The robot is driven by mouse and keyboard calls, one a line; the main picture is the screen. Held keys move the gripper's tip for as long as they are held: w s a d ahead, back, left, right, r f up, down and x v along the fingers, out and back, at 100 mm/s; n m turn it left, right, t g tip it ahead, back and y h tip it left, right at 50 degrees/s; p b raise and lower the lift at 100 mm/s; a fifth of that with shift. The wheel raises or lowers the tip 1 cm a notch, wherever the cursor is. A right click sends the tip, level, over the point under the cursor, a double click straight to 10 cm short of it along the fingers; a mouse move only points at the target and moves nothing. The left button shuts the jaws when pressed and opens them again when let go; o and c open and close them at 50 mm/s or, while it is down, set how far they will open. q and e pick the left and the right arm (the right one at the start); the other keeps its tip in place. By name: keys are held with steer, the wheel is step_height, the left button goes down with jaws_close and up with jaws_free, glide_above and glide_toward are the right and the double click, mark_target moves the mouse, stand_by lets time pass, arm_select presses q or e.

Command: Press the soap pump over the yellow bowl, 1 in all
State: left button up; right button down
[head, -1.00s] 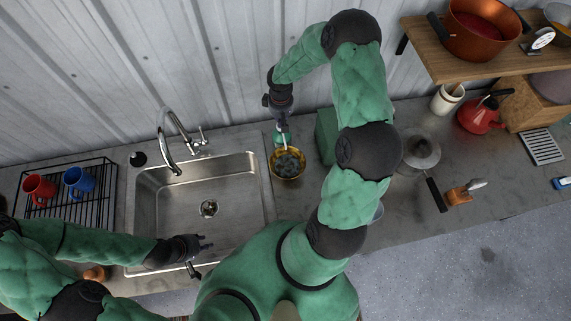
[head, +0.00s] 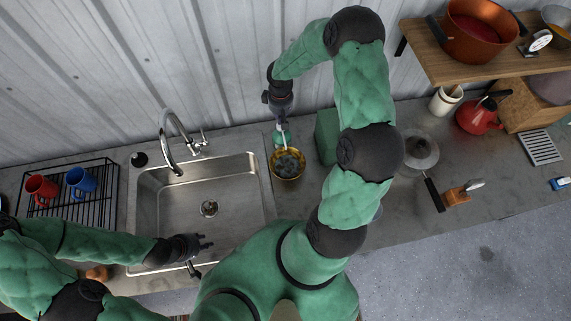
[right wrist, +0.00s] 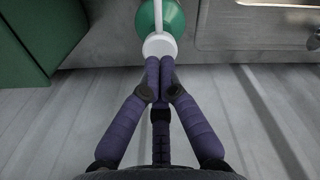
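The soap pump is a green bottle (head: 282,139) with a white head and spout, standing at the back edge of the yellow bowl (head: 301,174). The spout points toward the bowl, which holds dark grey round things. In the right wrist view the white pump head (right wrist: 159,42) lies right at my fingertips, with the green bottle (right wrist: 172,17) beyond it. My right gripper (right wrist: 160,60) is shut with its fingers together and nothing between them. Its tips overlap the pump head; I cannot tell whether they press it. My left gripper (head: 207,243) is open and empty over the sink's front edge.
The steel sink (head: 165,215) with a faucet (head: 171,143) is left of the bowl. A green box (head: 326,136) stands close right of the pump. A dish rack (head: 98,205) with red and blue mugs is far left.

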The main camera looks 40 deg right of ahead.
steer(key=shift+r, duration=0.1)
step_height(320, 180, up, 6)
steer(key=p, duration=0.3)
stand_by(0.4)
steer(key=shift+s, duration=0.1)
stand_by(0.4)
